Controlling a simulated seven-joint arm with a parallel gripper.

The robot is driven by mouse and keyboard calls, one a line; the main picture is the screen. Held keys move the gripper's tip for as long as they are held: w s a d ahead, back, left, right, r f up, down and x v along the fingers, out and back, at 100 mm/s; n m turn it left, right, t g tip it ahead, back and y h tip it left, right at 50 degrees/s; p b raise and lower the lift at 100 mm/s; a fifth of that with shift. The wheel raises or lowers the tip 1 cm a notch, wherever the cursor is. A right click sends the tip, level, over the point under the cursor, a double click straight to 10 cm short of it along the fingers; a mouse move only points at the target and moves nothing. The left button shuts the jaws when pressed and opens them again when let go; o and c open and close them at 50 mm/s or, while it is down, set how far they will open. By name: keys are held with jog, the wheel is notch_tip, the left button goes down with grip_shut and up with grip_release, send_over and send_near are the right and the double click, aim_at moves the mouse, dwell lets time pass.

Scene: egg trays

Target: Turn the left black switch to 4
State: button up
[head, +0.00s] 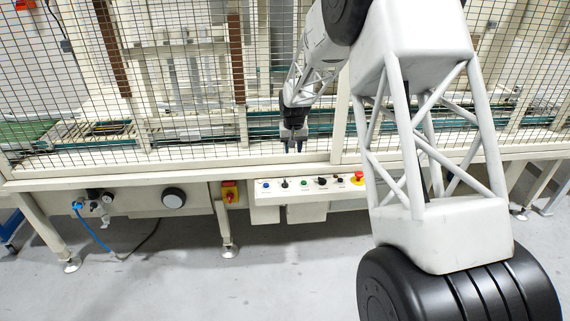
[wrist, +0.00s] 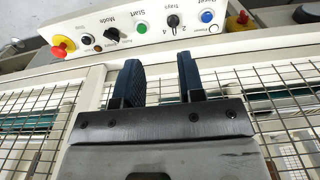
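The left black switch (head: 285,184) sits on the white control panel between a blue and a green button in the head view. In the wrist view it is the black knob (wrist: 173,20) beside the labels "Trays", "2" and "4". Its exact pointing is too small to tell. My gripper (head: 292,149) hangs above the panel, in front of the mesh fence, apart from the switch. In the wrist view my gripper (wrist: 159,72) shows two dark blue fingers spread with an empty gap between them, the panel lying beyond the fingertips.
The panel also holds a blue button (head: 265,185), a green button (head: 304,183), a right black switch (head: 322,181) and a red emergency stop (head: 358,176). A red and yellow switch (head: 230,192) is left of the panel. The mesh fence (head: 190,90) rises behind.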

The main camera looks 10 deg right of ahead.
send_over(285, 180)
notch_tip(285, 180, down, 13)
jog(key=shift+s+f, duration=0.1)
jog(key=shift+s, duration=0.05)
jog(key=shift+f, duration=4.1)
jog(key=shift+f, duration=0.3)
grip_shut()
